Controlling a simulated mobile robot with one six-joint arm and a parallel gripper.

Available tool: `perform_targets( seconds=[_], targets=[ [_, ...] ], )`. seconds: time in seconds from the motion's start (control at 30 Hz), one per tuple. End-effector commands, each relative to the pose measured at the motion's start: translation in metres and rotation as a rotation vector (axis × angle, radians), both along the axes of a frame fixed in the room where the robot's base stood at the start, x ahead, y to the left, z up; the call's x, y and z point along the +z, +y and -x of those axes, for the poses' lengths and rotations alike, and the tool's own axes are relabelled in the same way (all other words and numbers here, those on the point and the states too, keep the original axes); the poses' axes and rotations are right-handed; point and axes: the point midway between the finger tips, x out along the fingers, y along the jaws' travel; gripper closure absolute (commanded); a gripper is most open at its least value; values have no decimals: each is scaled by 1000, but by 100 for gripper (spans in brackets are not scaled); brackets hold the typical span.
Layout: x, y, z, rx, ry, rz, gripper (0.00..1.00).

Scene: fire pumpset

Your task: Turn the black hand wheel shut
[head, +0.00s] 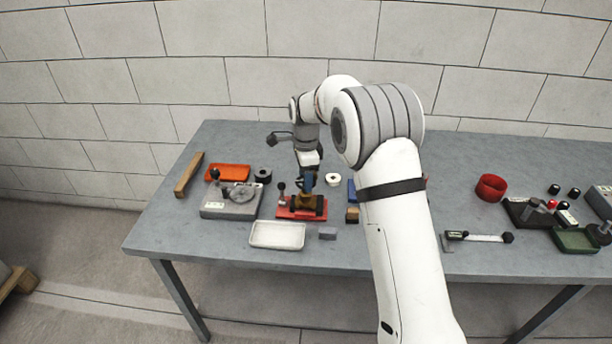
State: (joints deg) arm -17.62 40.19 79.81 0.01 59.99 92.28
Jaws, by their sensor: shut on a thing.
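A brass-coloured valve body (306,199) with dark parts at its sides sits on a red base (288,213) near the middle-left of the table. My gripper (307,186) points down onto the top of this valve from above. It is shut at the valve's top, where the black hand wheel would sit. The wheel is too small and too covered by the fingers to make out clearly. A small black-knobbed lever (281,188) stands upright at the left end of the red base.
A white tray (277,235) and a small grey block (327,233) lie in front. A white ring (333,179) and a wooden block (352,215) are to the right. My arm hides part of the table.

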Motion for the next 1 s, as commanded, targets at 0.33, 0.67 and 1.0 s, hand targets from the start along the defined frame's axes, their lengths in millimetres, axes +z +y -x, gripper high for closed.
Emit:
perform_targets(
  seconds=[0.33, 0.67, 1.0],
  targets=[
    [1, 0, 0, -9, 0, 0, 70],
    [0, 0, 0, -9, 0, 0, 29],
    [3, 0, 0, -8, -1, 0, 25]
  ],
)
